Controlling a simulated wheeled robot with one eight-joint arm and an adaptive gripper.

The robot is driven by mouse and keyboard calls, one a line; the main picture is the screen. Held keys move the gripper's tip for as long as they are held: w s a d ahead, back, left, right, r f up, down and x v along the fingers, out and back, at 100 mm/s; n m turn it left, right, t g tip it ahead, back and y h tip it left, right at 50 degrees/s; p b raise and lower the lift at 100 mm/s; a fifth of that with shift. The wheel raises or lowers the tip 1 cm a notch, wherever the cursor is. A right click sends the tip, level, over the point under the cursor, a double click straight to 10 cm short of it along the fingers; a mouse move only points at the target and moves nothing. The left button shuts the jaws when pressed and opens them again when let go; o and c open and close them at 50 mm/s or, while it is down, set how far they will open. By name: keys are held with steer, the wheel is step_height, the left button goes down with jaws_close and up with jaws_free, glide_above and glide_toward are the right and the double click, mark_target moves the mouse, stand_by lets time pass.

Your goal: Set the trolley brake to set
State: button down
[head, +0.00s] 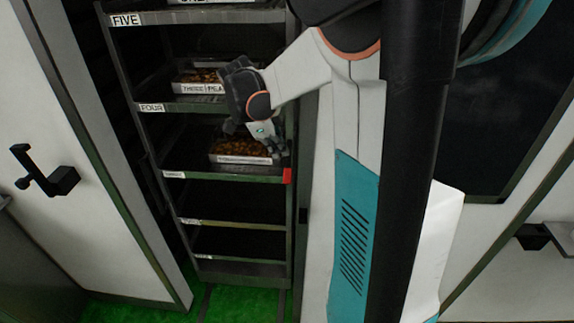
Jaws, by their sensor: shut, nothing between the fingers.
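The trolley is a dark, tall rack with several shelves (230,177). A small red part (287,176) sits at the right end of the middle shelf, by the right post; it may be the brake, but its setting cannot be read. My gripper (274,147) is shut and empty. It is in front of the rack's right side, above and slightly left of the red part, close to it in the picture. Whether it touches the rack or the tray behind it cannot be told.
A tray of brown pieces (240,159) is on the middle shelf, and another labelled tray (199,88) is on the shelf above. The lower shelves look empty. A white door with a black handle (45,173) stands at left. Green floor (240,303) shows below.

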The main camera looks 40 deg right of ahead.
steer(key=b, duration=0.1)
glide_above(288, 177)
steer(key=s+a, duration=0.2)
steer(key=s, duration=0.1)
step_height(288, 177, down, 10)
steer(key=r, duration=0.1)
steer(key=shift+w+d+f, duration=0.25)
steer(key=shift+w+f, duration=0.1)
steer(key=shift+f, duration=0.15)
steer(key=shift+w+d+f, duration=0.25)
steer(key=shift+w+f, duration=0.05)
steer(key=shift+f, duration=0.2)
steer(key=shift+w+d+f, duration=0.3)
steer(key=shift+d+f, duration=0.05)
steer(key=shift+f, duration=0.2)
steer(key=shift+f+b, duration=0.15)
steer(key=shift+b, duration=0.3)
